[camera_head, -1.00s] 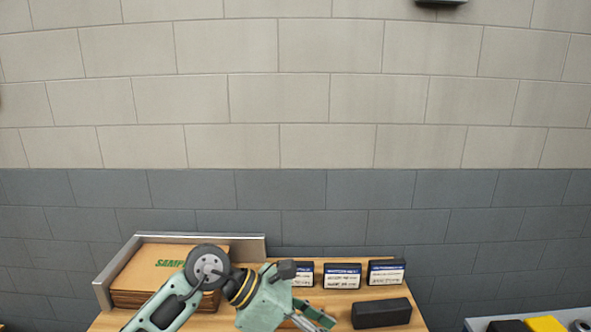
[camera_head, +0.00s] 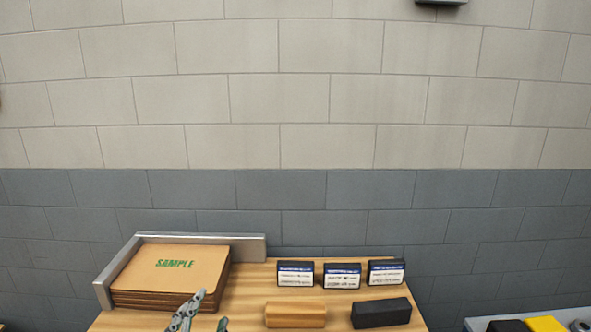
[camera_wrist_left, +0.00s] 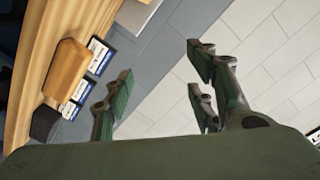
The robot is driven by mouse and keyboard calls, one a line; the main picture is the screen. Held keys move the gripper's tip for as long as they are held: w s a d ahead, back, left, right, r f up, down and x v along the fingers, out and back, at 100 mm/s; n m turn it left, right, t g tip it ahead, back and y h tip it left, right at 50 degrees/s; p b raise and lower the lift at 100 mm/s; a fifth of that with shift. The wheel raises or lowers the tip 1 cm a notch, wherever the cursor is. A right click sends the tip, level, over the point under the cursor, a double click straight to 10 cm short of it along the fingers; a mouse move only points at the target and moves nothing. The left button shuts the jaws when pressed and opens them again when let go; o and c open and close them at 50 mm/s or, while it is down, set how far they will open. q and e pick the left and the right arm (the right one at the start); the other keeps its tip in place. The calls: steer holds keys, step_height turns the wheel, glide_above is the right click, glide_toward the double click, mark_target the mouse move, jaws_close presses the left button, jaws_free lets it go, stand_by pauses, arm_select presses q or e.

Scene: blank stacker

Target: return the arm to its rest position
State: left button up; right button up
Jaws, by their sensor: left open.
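My left gripper (camera_head: 207,318) shows at the bottom edge of the head view, only its fingertips in frame, in front of the stack of brown sheets marked SAMPLE (camera_head: 175,265). In the left wrist view the left gripper (camera_wrist_left: 160,82) is open, its fingers wide apart with nothing between them. The rest of the left arm is outside the head view. My right gripper is in neither view.
A wooden table (camera_head: 245,290) holds a tan block (camera_head: 295,314), a black block (camera_head: 381,313) and three labelled boxes (camera_head: 342,276). A metal corner guide (camera_head: 200,238) borders the stack. A pale surface with yellow and black items (camera_head: 544,324) is at lower right.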

arm_select(q)
steer(key=s+a+f+n+g+y, duration=0.1)
steer(key=s+a+f+n+g, duration=0.1)
steer(key=s+f+g, duration=0.35)
steer(key=s+a+f+n+g, duration=0.25)
steer(key=s+f, duration=0.35)
steer(key=f, duration=0.3)
steer(key=s+d+f+n+g+h, duration=0.1)
steer(key=s+f+g, duration=0.25)
steer(key=s, duration=0.45)
steer(key=s+d+f+n+g, duration=0.15)
steer(key=s+f, duration=0.25)
steer(key=s, duration=0.4)
step_height(320, 180, down, 28)
steer(key=s+a+r+g, duration=0.1)
steer(key=s+g, duration=0.1)
steer(key=s+a+f+g, duration=0.1)
steer(key=s+a+f, duration=0.2)
steer(key=s+f, duration=1.2)
steer(key=shift+s+f, duration=0.3)
steer(key=shift+s, duration=0.45)
